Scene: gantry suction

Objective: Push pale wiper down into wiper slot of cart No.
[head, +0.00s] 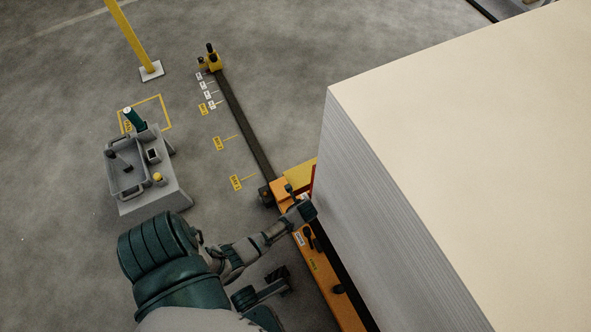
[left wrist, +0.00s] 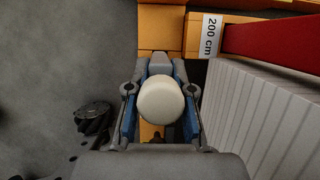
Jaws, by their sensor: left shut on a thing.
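A pale, rounded knob (left wrist: 161,101), which looks like the top of the pale wiper, sits between the blue-padded fingers of my left gripper (left wrist: 161,88) in the left wrist view. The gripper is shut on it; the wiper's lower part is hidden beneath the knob. In the head view my left gripper (head: 301,211) is over the orange beam (head: 318,262), close beside the tall stack. I cannot make out the wiper there. A grey cart (head: 155,199) stands apart at the left; I cannot tell which opening is the wiper slot. My right gripper is not in view.
A tall stack of pale sheets (head: 450,110) fills the right side, tight against the beam. A dark floor rail (head: 243,122) runs to a yellow end unit (head: 213,61). A yellow post (head: 134,38) stands behind the cart. Open floor lies between cart and rail.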

